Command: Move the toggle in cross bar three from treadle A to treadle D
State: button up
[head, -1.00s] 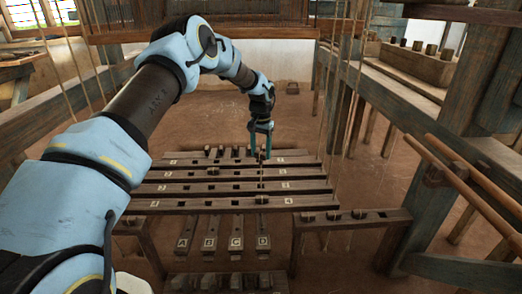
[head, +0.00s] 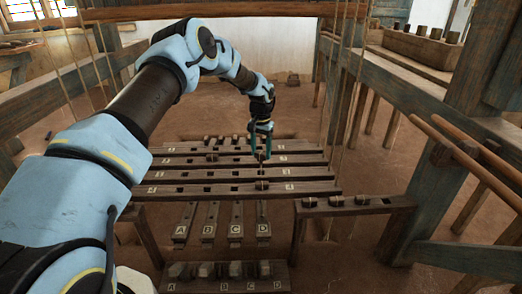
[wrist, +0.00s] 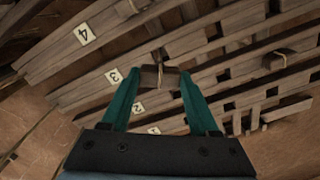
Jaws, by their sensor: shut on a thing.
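My gripper (head: 261,153) reaches down over the right part of the cross bars. Treadle A (head: 184,222) is the leftmost lettered treadle, and treadle D (head: 263,222) the rightmost. A cord drops below my gripper.
Other toggles sit on the front bar (head: 262,185) and a farther bar (head: 211,156). A pegged rack (head: 227,275) lies in front of the treadles. A low side bench (head: 350,204) stands right. Loom posts (head: 450,150) and hanging cords flank the bars.

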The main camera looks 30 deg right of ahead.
aim_at(261, 164)
jog(key=shift+f+b, duration=1.25)
jog(key=shift+f, duration=1.9)
jog(key=o, duration=1.4)
notch_tip(261, 164, up, 11)
jog(key=p, duration=0.2)
jog(key=shift+f+p, duration=0.15)
jog(key=shift+p, duration=0.15)
